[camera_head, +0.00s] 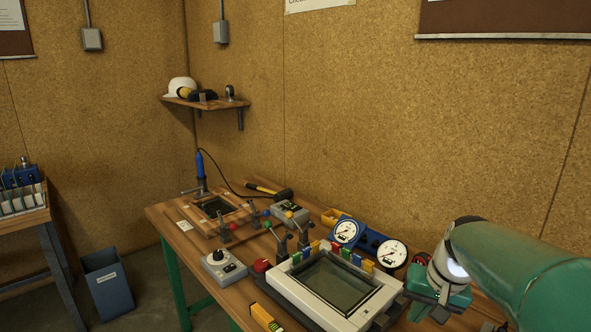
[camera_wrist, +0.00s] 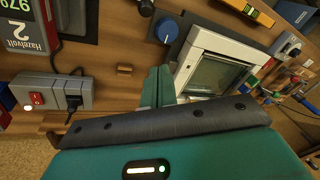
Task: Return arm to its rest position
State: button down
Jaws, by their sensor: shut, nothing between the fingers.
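My gripper (camera_head: 436,306) is at the lower right of the head view, at the end of my green arm, beside the right side of the white glass frame. In the wrist view my gripper (camera_wrist: 160,82) shows its green fingers together, with nothing between them. The glass frame (camera_head: 281,283) has a white border and a dark glass pane, and it stands on the workbench (camera_head: 160,212). In the wrist view the frame (camera_wrist: 192,50) is just right of my fingers. The gap between fingers and frame is hard to judge.
Two round gauges (camera_head: 391,253) and colored clips stand behind the frame. In the wrist view a power strip (camera_wrist: 50,93) and a blue knob (camera_wrist: 166,30) are near my fingers. The cork wall rises behind the bench.

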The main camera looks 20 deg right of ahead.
jog(key=s+a+r+n+t, duration=0.1)
jog(key=s+a+n, duration=0.2)
jog(key=a, duration=0.7)
jog(key=s+a+r+n+t+h, duration=0.1)
jog(key=s+a+n, duration=0.2)
jog(key=a, duration=0.8)
jog(key=shift+s+t, duration=0.3)
jog(key=shift+s, duration=0.25)
jog(key=shift+d, duration=0.25)
